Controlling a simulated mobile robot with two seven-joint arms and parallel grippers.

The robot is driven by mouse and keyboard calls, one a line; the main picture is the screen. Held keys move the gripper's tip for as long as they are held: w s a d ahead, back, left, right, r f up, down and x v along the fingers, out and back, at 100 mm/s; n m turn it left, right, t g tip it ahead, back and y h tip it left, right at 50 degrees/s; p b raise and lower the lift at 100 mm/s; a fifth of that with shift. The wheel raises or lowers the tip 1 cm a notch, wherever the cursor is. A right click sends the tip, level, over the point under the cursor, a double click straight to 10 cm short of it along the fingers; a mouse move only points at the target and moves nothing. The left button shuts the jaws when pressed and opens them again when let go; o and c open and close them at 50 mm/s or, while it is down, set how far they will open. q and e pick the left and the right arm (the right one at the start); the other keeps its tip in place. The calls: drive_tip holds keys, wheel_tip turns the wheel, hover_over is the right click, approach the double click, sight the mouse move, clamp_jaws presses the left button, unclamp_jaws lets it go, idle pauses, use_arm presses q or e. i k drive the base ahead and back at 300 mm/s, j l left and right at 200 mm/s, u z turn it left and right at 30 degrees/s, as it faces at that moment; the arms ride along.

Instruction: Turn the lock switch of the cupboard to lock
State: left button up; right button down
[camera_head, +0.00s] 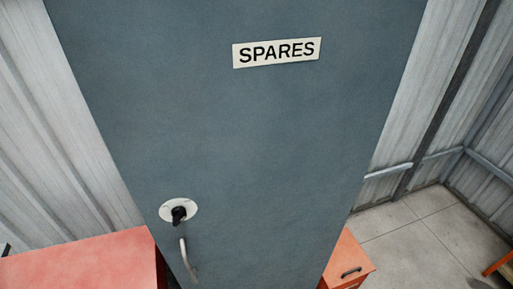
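The cupboard (260,140) is a tall blue-grey door front filling the middle of the head view, with a white "SPARES" label (277,52) near its top. The lock switch (179,214) is a black knob on a round white plate (167,208), low on the left side of the door. A curved metal handle (188,262) is just below it. The knob appears to point downward; its exact setting is too small to read. Neither of my grippers is in view.
A red surface (80,264) stands at the lower left beside the cupboard. An orange-red cabinet with a black handle (348,262) is at the lower right. Bare concrete floor (420,232) lies to the right, with corrugated metal walls (50,130) behind.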

sight(178, 213)
drive_tip(key=k+j+u, duration=0.1)
drive_tip(key=j+u, duration=0.75)
drive_tip(key=u, duration=0.15)
drive_tip(key=k, duration=0.05)
